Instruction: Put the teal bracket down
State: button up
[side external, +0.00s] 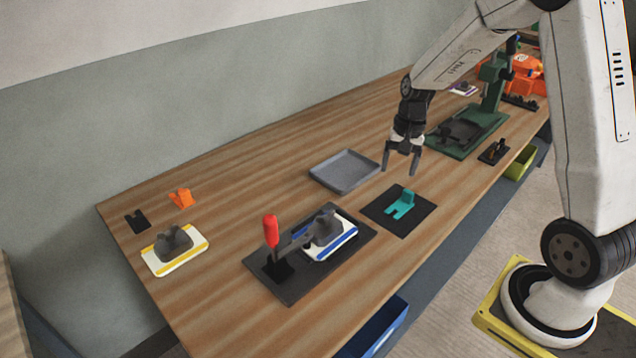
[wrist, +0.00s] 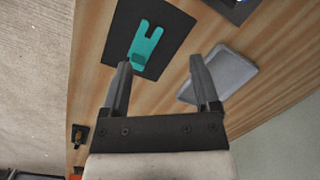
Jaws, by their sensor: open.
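The teal bracket (side external: 400,204) lies on a black square mat (side external: 381,211) on the wooden table. In the wrist view the teal bracket (wrist: 145,44) shows whole on the black mat (wrist: 174,31), its forked end towards the top of the picture. My gripper (side external: 400,172) is above the table, a little behind and above the bracket and apart from it. In the wrist view my gripper (wrist: 162,84) is open, with nothing between its two fingers.
A grey tray (side external: 345,170) lies left of my gripper. A black base plate (side external: 290,283) with a red-handled clamp (side external: 270,230) stands in front left. A green press (side external: 487,105) stands behind right. A yellow-edged mould (side external: 175,250) and an orange bracket (side external: 181,198) are at far left.

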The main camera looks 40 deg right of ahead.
jog(key=s+a+n+t+h, duration=0.1)
jog(key=s+a+n, duration=0.3)
jog(key=a, duration=0.3)
jog(key=s+a+r+n+t, duration=0.1)
jog(key=s+a+n, duration=0.4)
jog(key=a+n, duration=0.1)
jog(key=shift+a+n+t+h, duration=0.3)
jog(key=shift+a+n+h, duration=0.1)
jog(key=shift+a, duration=0.35)
